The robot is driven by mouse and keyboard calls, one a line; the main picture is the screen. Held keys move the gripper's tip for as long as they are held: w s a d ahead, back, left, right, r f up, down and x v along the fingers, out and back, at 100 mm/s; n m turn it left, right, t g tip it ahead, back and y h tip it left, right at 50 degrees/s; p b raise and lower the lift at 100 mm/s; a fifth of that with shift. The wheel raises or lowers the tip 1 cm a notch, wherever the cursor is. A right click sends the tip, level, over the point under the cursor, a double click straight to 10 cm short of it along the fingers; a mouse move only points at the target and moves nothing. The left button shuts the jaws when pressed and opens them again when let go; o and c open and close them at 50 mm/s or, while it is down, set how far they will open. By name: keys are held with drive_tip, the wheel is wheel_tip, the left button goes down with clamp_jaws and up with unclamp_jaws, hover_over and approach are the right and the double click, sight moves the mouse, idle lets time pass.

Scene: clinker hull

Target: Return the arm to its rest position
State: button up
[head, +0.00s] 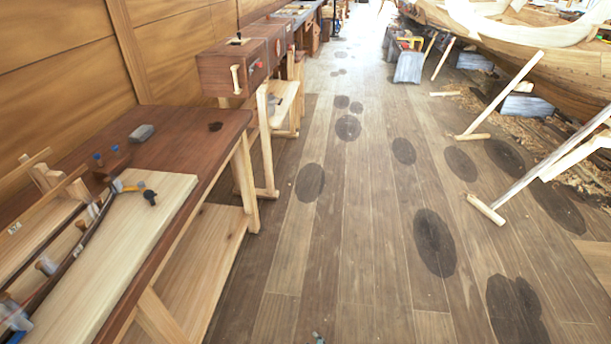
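My arm and gripper do not show for certain in the head view, so I cannot tell the arm's pose or whether the gripper holds anything. A small grey-green thing (318,338) is cut off at the bottom edge of the picture. It is too small to tell what it is.
A workbench (176,122) with tools and a pale board (125,245) runs along the left wall. A wooden vise (235,75) stands beyond it. The plank floor (345,230) is clear ahead. Slanted props (545,165) support the hull (560,70) on the right.

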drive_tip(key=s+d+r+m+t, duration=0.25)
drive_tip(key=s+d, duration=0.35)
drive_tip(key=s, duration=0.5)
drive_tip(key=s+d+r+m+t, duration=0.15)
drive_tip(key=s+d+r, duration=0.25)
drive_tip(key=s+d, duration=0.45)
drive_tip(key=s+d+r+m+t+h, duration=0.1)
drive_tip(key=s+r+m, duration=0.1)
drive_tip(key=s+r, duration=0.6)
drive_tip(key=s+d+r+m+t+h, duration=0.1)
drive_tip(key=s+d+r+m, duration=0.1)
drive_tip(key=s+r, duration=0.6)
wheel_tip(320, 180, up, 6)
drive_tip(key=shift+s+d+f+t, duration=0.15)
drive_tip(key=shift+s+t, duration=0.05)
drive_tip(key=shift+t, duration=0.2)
